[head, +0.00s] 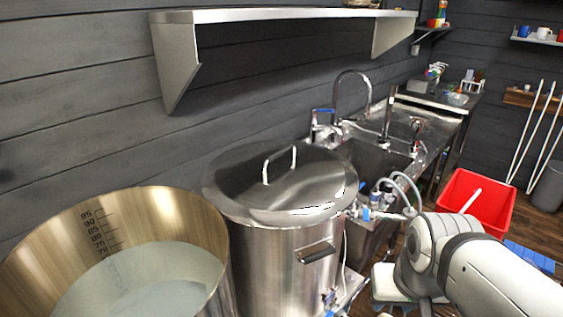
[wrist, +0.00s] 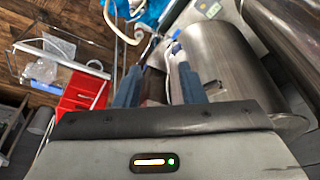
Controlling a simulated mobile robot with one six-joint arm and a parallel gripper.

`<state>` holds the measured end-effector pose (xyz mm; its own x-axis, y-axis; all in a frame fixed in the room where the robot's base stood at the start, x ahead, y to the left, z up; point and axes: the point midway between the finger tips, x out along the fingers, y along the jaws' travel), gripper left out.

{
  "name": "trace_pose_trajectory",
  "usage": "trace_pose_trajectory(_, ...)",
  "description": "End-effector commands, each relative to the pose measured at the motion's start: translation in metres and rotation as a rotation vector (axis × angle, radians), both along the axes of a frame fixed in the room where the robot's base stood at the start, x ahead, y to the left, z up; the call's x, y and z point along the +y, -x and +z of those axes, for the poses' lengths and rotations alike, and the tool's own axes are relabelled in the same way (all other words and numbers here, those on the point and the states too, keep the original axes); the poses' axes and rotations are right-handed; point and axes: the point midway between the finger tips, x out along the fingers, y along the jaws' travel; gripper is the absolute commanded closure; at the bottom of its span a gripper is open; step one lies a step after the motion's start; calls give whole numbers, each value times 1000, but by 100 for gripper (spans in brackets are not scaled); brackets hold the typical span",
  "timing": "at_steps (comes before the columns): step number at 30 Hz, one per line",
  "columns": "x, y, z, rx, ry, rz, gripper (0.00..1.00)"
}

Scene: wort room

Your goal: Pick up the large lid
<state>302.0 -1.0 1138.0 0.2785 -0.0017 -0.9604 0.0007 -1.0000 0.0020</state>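The large lid (head: 235,183) is a round, shiny steel disc with an upright arched handle (head: 280,163). It rests on top of a tall steel pot (head: 285,262) in the middle of the head view. In the wrist view, the pot's steel side (wrist: 225,62) shows right of and beyond my fingers, and a flared rim near it may be the lid's edge. My gripper (wrist: 160,82) has its two blue-grey fingers apart, with nothing seen held between them. In the head view my arm is at the lower right, beside the pot, and the gripper's fingers cannot be made out.
An open steel vessel (head: 195,222) with litre marks and liquid stands left of the pot. A wall shelf (head: 285,16) hangs above and behind. A sink with taps (head: 352,90) and hoses (head: 400,190) lies behind right. A red bin (head: 478,200) is on the floor at right.

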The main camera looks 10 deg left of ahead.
Motion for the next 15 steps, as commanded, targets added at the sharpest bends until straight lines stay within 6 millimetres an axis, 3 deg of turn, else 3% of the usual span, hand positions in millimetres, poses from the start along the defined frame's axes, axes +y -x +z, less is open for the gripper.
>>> trace_pose_trajectory(7, 0, 0, 0, -1, 0, 0, 64)
trace_pose_trajectory(10, 0, -1, 1, 0, 1, -1, 57)
trace_pose_trajectory(13, 2, -13, 10, 0, 3, -7, 57)
trace_pose_trajectory(15, 16, -32, 23, -1, 8, -13, 57)
